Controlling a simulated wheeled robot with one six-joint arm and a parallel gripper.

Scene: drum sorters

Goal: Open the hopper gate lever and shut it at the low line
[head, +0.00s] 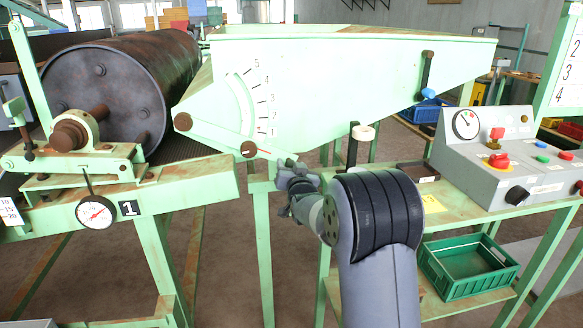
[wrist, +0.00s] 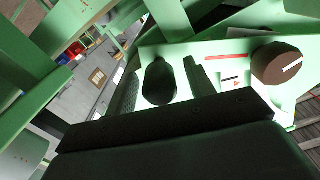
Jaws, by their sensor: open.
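The pale green hopper (head: 350,75) carries an arc scale (head: 246,105) numbered 1 to 5, with a short red line (head: 270,152) below the 1. A green lever bar (head: 215,136) slopes from a brown pivot down right to a brown boss (head: 249,149). My gripper (head: 288,170) is just right of and below the boss. In the wrist view, a dark rounded knob (wrist: 158,84), apparently the lever's grip, shows between the open fingers of my gripper (wrist: 161,72). Contact cannot be told. A red line (wrist: 230,57) and brown boss (wrist: 276,66) lie to its right.
A rusty drum (head: 105,90) and dial gauge (head: 95,212) are at left. A black lever with a blue knob (head: 428,93) and a pale-capped post (head: 363,132) stand right of my gripper. A control box (head: 490,160) and green crate (head: 468,262) are at right.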

